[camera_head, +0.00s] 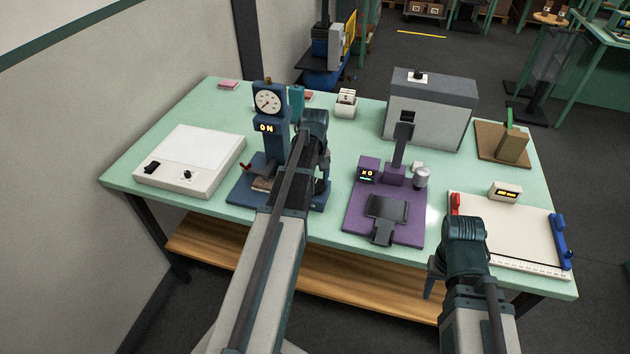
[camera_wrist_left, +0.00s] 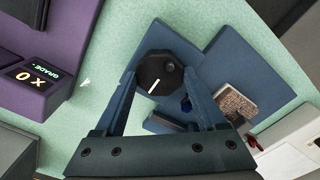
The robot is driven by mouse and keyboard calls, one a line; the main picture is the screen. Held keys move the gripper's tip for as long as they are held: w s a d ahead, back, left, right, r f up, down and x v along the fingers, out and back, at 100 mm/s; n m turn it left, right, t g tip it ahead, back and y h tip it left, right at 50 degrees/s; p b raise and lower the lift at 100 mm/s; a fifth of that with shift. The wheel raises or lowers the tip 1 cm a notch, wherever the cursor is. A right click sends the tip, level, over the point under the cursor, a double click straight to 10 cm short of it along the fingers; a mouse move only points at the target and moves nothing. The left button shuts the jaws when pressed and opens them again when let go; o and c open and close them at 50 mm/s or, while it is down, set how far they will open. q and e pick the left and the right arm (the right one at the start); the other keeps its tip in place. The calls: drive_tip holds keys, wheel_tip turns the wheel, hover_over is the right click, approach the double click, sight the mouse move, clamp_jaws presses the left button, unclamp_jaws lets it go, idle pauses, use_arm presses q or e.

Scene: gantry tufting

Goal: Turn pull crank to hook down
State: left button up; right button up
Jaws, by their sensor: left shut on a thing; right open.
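The pull crank is a round black knob (camera_wrist_left: 160,76) with a white line and a small round grip on its face, on the blue machine (camera_head: 243,190). In the left wrist view its white line points down and slightly left. My left gripper (camera_wrist_left: 163,84) is shut on the crank, one finger on each side. In the head view my left arm hides the crank and these fingertips. The blue machine carries a dial gauge (camera_head: 267,101) and a lit ON display (camera_head: 267,128). I cannot make out the hook. My right gripper (camera_head: 432,280) is open, low near the table's front edge, mostly hidden.
A purple machine (camera_head: 353,215) with a small display stands right of the blue one. A white light box (camera_head: 192,165) is at the left. A white board (camera_head: 515,225) with red and blue clamps lies at the right. A grey box machine (camera_head: 450,110) stands behind.

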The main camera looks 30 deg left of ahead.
sight(315, 184)
idle(0.4)
use_arm(q)
drive_tip(key=o, duration=1.3)
drive_tip(key=shift+r, duration=0.15)
wheel_tip(315, 184, up, 14)
drive_tip(key=p, duration=1.3)
drive_tip(key=shift+f+p, duration=0.25)
drive_tip(key=shift+p, duration=0.15)
